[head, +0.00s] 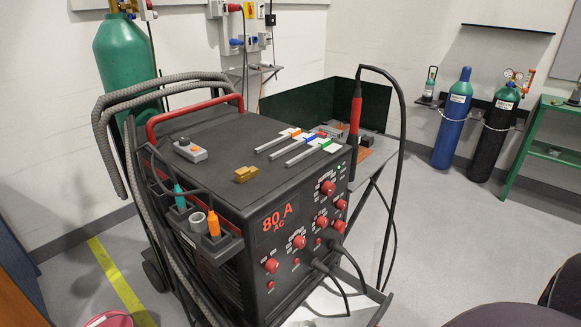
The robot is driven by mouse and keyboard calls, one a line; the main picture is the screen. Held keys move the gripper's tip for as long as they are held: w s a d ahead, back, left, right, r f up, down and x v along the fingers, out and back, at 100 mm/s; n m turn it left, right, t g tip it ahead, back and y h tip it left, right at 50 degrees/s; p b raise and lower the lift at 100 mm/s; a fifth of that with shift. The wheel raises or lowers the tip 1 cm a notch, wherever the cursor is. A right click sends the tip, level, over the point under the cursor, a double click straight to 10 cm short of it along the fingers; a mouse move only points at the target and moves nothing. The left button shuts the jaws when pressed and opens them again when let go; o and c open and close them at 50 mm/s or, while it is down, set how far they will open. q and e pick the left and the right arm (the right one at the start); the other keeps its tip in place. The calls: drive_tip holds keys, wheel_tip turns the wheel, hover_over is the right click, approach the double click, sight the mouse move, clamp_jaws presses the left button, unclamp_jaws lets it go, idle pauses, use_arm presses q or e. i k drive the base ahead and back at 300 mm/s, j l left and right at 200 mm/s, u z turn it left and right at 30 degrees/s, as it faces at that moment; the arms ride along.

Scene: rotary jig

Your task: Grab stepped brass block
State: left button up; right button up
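The stepped brass block (245,174) is a small gold-coloured piece. It lies on the dark top of the welding machine (225,150), near the front edge above the "80 A" panel. Nothing touches it from above and it is in clear view. Neither of my grippers shows in the head view.
A red handle (195,112) and thick hoses stand at the left. A black cable with a red torch (355,125) rises at the right.

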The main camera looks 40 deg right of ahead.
sight(245, 173)
drive_tip(key=i+j+z, duration=0.1)
drive_tip(key=z, duration=0.25)
drive_tip(key=i+j+z, duration=0.15)
drive_tip(key=z, duration=0.2)
drive_tip(key=i+j+z, duration=0.2)
drive_tip(key=z, duration=0.15)
